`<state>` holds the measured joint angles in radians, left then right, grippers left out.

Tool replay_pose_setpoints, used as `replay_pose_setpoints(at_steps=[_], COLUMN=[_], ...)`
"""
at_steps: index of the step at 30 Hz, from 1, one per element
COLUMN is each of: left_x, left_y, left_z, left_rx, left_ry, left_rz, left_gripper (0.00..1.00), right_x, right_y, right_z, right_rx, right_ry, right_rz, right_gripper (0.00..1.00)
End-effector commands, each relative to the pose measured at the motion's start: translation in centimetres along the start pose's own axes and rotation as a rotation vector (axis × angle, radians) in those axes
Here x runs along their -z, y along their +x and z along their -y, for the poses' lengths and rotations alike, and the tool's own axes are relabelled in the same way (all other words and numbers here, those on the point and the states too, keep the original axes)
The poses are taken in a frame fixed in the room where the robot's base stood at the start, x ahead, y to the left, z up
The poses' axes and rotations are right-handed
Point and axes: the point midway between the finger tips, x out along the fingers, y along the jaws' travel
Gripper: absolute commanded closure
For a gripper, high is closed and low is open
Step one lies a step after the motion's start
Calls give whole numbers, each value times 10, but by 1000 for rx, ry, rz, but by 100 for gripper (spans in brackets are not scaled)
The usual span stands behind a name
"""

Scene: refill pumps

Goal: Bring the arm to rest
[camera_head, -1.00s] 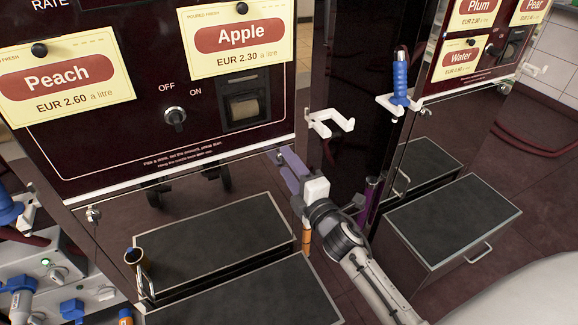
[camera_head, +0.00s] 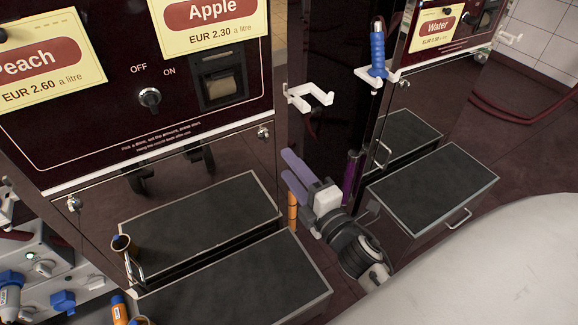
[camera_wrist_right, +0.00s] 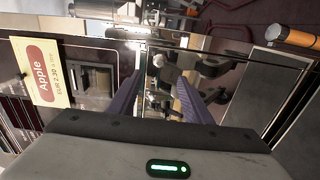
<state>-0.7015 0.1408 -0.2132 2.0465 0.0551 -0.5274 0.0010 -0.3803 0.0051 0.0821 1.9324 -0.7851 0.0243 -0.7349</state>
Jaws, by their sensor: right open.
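My right gripper (camera_head: 290,167) has two purple fingers held apart with nothing between them. In the head view it is in front of the gap between the two pump cabinets, right of the near pump's open drawer (camera_head: 195,212). In the right wrist view its open fingers (camera_wrist_right: 158,95) point toward the shiny cabinet front, with the Apple sign (camera_wrist_right: 42,72) off to the left. My left gripper is not in view.
An empty white holder (camera_head: 308,97) is on the near pump's side. A blue-handled nozzle (camera_head: 378,50) hangs at the far pump. The far pump's drawer (camera_head: 435,190) stands open. Reddish floor (camera_head: 535,165) is clear at right.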

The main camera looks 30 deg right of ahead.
Motion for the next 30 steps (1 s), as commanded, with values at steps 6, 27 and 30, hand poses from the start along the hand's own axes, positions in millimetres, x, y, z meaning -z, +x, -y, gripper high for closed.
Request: replay_pose_setpoints(at_steps=[6,27,30], left_x=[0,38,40], left_y=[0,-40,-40], left_z=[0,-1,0], left_rx=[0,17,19], left_ry=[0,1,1], left_rz=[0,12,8], left_gripper=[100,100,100], right_x=[0,101,110], right_y=[0,-176,-191], right_z=[0,120,126], right_rx=[0,782,832], right_ry=[1,1340,1404], right_rz=[0,342,382], right_gripper=[55,55,55])
